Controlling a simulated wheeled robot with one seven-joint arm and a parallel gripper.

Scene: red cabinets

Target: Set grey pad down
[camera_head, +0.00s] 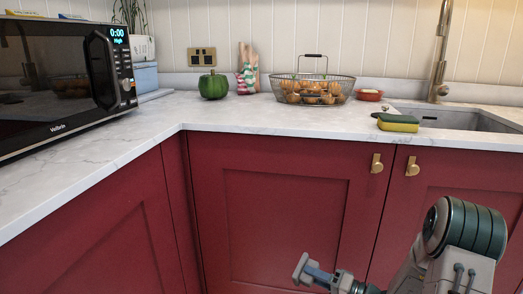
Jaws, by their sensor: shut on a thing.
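My gripper (306,268) is low in the picture, right of the middle, in front of the red cabinet doors and below the counter's front edge. It points to the left and is shut on a small grey piece at its fingertips, which I take to be the grey pad. The pad is small here and hard to tell apart from my grey fingers. It is clear of the worktop (262,121).
A black microwave (60,80) stands at the left. A green pepper-shaped pot (213,86), a wire basket (313,90), a red dish (369,95) and a yellow-green sponge (398,124) stand along the back and right. The sink (455,118) is right. The worktop's front middle is clear.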

